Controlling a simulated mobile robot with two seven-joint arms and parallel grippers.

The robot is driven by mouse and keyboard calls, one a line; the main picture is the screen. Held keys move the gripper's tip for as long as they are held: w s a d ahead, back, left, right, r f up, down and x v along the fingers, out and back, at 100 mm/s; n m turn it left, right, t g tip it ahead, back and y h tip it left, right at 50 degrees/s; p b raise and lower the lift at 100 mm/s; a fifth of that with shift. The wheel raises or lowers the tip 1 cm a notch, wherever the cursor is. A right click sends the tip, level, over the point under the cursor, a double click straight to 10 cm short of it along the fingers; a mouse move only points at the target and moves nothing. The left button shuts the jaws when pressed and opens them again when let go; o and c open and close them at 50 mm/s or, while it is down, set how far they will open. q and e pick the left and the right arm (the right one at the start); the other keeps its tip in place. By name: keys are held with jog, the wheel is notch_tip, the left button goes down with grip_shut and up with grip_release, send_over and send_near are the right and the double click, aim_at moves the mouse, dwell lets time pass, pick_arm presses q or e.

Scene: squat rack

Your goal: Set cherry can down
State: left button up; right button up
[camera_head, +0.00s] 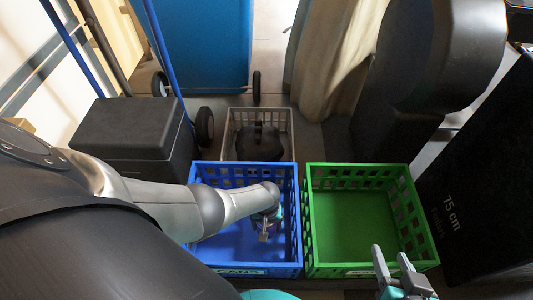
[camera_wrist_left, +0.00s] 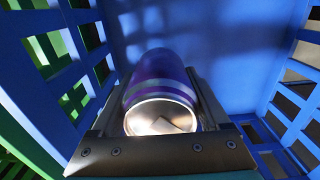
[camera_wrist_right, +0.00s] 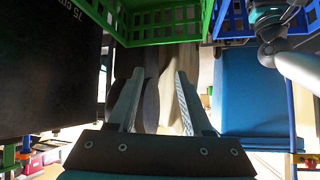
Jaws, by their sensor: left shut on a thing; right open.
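The can (camera_wrist_left: 158,88), purple and blue with a pale band and a shiny metal end, lies between the fingers of my left gripper in the left wrist view. My left gripper (camera_head: 266,230) is shut on it and reaches down inside the blue crate (camera_head: 196,176), whose front label reads "CANS". The can itself is mostly hidden by the gripper in the head view. Whether it touches the crate floor I cannot tell. My right gripper (camera_head: 392,256) is open and empty, near the front of the green crate; its spread fingers also show in the right wrist view (camera_wrist_right: 160,76).
An empty-looking green crate (camera_head: 360,166) stands right of the blue one. A grey crate (camera_head: 290,120) holding a dark object is behind. A black box (camera_head: 135,135) stands at left, and a large black block marked "75 cm" (camera_head: 480,190) at right.

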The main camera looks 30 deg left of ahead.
pick_arm(q)
jog(key=shift+f+b, duration=0.5)
jog(key=shift+f, duration=0.1)
jog(key=shift+f+b, duration=0.9)
jog(key=shift+f, duration=0.05)
jog(key=shift+f+b, duration=0.3)
jog(key=shift+f, duration=0.1)
pick_arm(e)
jog(key=a+r+t+y, duration=0.3)
jog(key=a+t, duration=0.2)
jog(key=t, duration=0.1)
jog(key=shift+r+m, duration=0.15)
jog(key=shift+m, duration=0.25)
jog(key=shift+s, duration=0.1)
pick_arm(q)
jog(key=o, duration=1.2)
